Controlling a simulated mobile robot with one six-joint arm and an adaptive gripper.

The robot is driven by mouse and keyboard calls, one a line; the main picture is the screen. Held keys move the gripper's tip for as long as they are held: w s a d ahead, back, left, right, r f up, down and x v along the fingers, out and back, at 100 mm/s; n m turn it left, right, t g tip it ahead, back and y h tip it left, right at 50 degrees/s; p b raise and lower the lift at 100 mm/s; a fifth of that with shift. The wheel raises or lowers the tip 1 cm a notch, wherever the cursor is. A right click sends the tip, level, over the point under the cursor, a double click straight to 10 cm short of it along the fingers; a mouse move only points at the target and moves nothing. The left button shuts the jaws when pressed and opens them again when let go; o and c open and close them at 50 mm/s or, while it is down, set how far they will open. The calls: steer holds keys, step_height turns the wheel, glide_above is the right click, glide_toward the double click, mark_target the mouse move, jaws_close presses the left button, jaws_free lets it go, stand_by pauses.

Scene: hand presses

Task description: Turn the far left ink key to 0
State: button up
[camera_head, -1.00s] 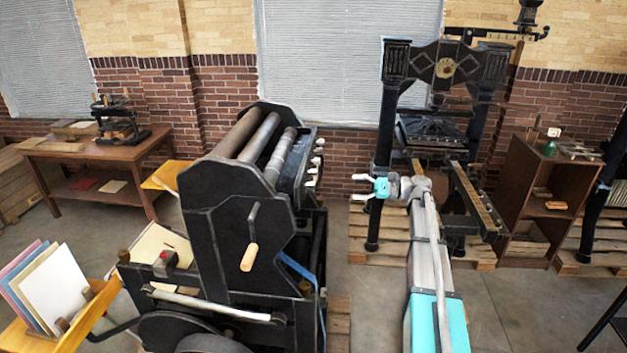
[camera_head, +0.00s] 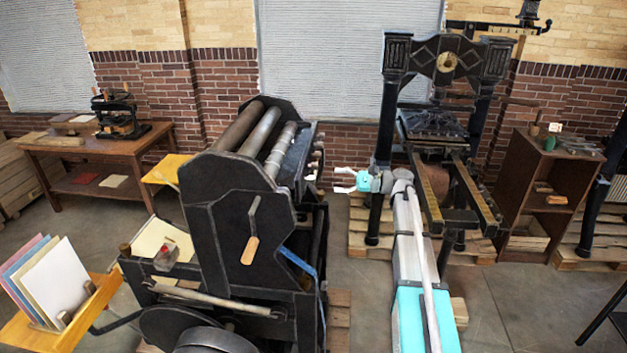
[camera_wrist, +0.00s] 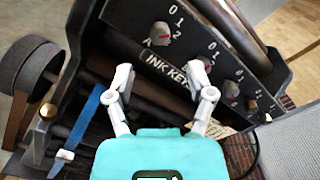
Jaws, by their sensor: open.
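The black press (camera_head: 235,215) stands left of my gripper. Its ink key panel (camera_wrist: 165,62) fills the upper part of the wrist view, with a partly covered "INK KEY" label. The far left ink key (camera_wrist: 159,33) is a grey knob marked A, with 0, 1 and 2 beside it; a red mark shows at its edge, but I cannot tell its exact setting. Several more knobs run down to the right. My gripper (camera_wrist: 161,77) is open and empty, its fingers apart below the panel and the A knob. In the head view my gripper (camera_head: 342,180) is right of the press.
A blue strap (camera_wrist: 88,117) hangs at the press's left in the wrist view. A tall iron press (camera_head: 384,120) on a pallet stands right of my gripper. A wooden shelf (camera_head: 512,185) is farther right.

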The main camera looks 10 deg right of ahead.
mark_target(313, 179)
steer(key=x, duration=0.8)
steer(key=shift+w+a, duration=0.1)
steer(key=shift+a, duration=0.05)
jaws_close()
